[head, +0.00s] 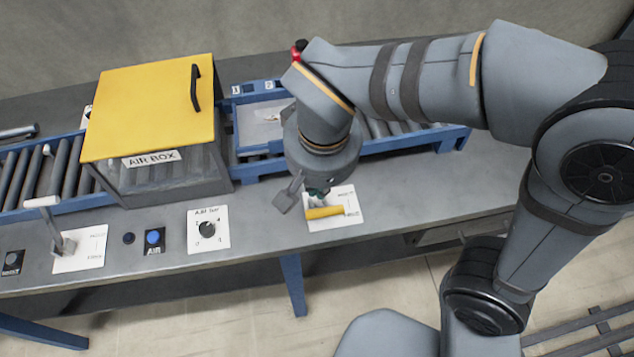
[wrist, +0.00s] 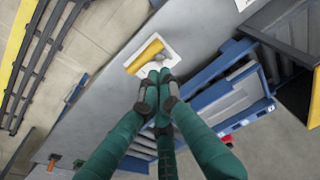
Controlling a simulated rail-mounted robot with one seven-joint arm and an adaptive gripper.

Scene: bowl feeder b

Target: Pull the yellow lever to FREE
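The yellow lever (head: 325,212) lies low across a white label plate (head: 347,197) on the grey bench. The plate has two small labels at its right, too small to read surely. In the wrist view, the yellow lever (wrist: 146,56) is just beyond my fingertips. My gripper (head: 318,191) is over the plate, close behind the lever. In the wrist view, my gripper's green fingers (wrist: 158,75) come together at the tips with nothing visible between them. I cannot tell whether they touch the lever. The wrist covers part of the plate's upper left in the head view.
A yellow-lidded AIR BOX (head: 150,108) stands over the roller conveyor (head: 62,168). Left of the lever are a dial plate (head: 208,229), a blue AIR button (head: 153,237) and a white-handled lever (head: 42,202). A blue-framed tray (head: 262,122) is behind my wrist.

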